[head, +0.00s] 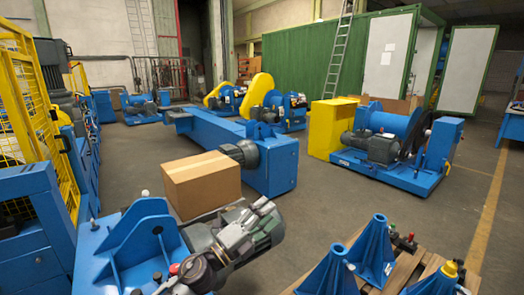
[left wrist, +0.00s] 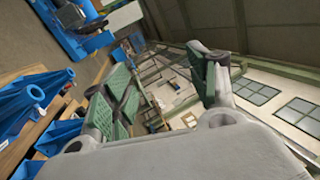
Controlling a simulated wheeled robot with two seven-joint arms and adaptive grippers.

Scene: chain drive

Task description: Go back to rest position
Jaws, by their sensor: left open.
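My left gripper (head: 262,210) is in the lower middle of the head view, in front of a grey-green motor (head: 268,236) on a blue machine frame (head: 135,245). The overlap hides part of the motor, and I cannot tell whether they touch. In the left wrist view, my left gripper (left wrist: 165,85) has its two green-padded fingers spread wide, with nothing between them. That camera looks past the fingers toward a wall with windows and the roof. My right gripper is in neither view.
A cardboard box (head: 205,183) sits behind the motor. Blue cone-shaped stands (head: 372,250) are on a wooden pallet (head: 408,268) at the lower right. A yellow cage (head: 35,115) stands at the left. A blue winch machine (head: 395,145) stands at the right. Open floor (head: 345,200) lies between.

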